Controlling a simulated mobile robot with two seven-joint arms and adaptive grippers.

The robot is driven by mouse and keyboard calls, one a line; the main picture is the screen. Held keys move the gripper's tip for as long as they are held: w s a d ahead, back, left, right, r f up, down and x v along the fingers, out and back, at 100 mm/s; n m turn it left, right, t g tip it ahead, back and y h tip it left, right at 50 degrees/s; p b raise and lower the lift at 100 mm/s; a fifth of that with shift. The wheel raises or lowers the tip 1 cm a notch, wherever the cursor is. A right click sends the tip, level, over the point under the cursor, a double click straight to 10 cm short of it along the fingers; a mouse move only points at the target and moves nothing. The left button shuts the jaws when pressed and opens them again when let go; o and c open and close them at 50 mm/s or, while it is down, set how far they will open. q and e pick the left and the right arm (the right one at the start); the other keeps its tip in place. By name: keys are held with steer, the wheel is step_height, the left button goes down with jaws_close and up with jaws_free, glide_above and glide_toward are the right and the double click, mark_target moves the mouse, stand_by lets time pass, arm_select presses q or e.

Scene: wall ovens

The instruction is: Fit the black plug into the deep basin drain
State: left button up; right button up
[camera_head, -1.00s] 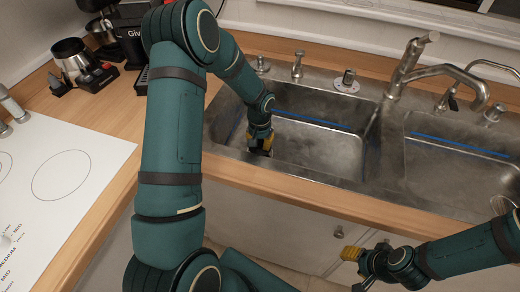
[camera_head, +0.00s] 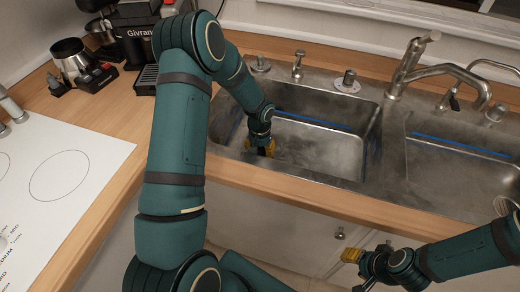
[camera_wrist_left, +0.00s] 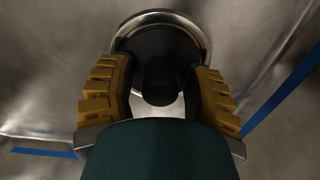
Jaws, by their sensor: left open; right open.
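The left basin (camera_head: 318,150) is a worn steel sink bowl with a blue line along its walls. My left gripper (camera_head: 260,150) reaches down into its near left part. In the left wrist view, the black plug (camera_wrist_left: 158,82) is a round dark disc with a knob, between the open yellow-padded fingers of the left gripper (camera_wrist_left: 160,72). The shiny drain ring (camera_wrist_left: 162,17) shows around the plug's far side. I cannot tell how deep the plug sits, since my gripper hides the near side. My right gripper (camera_head: 358,268) is open and empty in front of the cabinet.
A second basin (camera_head: 455,172) lies to the right, with a tall faucet (camera_head: 408,68) behind the divider. A wooden counter edge (camera_head: 290,200) runs along the front. A white cooktop (camera_head: 60,170) and a coffee machine (camera_head: 138,40) stand at left.

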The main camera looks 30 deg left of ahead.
arm_select(q)
steer(key=shift+r, duration=0.5)
step_height(320, 180, up, 11)
steer(key=p, duration=0.2)
steer(key=shift+s, duration=0.15)
steer(key=shift+r, duration=0.1)
